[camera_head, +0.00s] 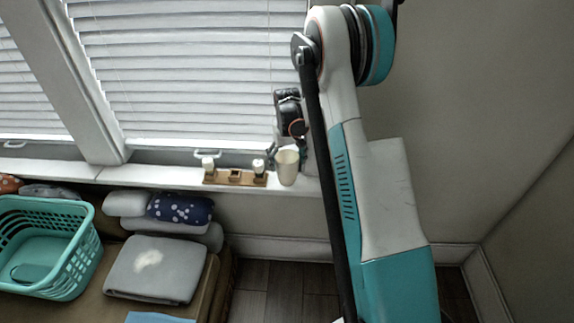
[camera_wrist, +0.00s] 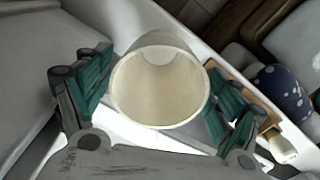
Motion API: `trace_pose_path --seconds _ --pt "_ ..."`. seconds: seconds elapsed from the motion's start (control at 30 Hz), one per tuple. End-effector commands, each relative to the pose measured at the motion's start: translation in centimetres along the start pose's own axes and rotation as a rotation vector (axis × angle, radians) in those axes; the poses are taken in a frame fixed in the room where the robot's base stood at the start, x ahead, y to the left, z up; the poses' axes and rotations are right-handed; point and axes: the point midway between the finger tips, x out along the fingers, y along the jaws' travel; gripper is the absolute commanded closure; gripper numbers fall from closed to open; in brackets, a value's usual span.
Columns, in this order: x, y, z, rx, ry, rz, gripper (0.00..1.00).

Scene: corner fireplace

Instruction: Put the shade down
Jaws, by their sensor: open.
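The shade (camera_head: 287,167) is a cream, cup-shaped piece at the right end of the white windowsill (camera_head: 307,184). It appears to stand upright on the sill. In the wrist view the shade (camera_wrist: 160,88) fills the middle, its round open rim facing the camera. My gripper (camera_head: 286,152) is above and around it. In the wrist view my gripper (camera_wrist: 160,98) has its teal-padded fingers spread, one on each side of the shade. The left finger is close to the rim; I cannot tell whether either touches. The shade's base is hidden in the wrist view.
A wooden holder (camera_head: 235,178) with small white-topped items stands on the sill just left of the shade. Window blinds (camera_head: 185,70) rise behind. A teal basket (camera_head: 75,240) and folded cloths (camera_head: 155,268) lie on a brown bench below left. A wall is at right.

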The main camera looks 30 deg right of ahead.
Motion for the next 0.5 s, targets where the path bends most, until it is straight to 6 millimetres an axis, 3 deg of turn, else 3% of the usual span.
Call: trace_pose_path --seconds 0.03,0.2,0.5 --pt "-1.6 0.0 0.0 0.0 0.0 0.0 0.15" --pt "-5.0 0.0 0.0 0.0 0.0 0.0 0.15" --pt "-8.4 0.0 0.0 0.0 0.0 0.0 0.15"
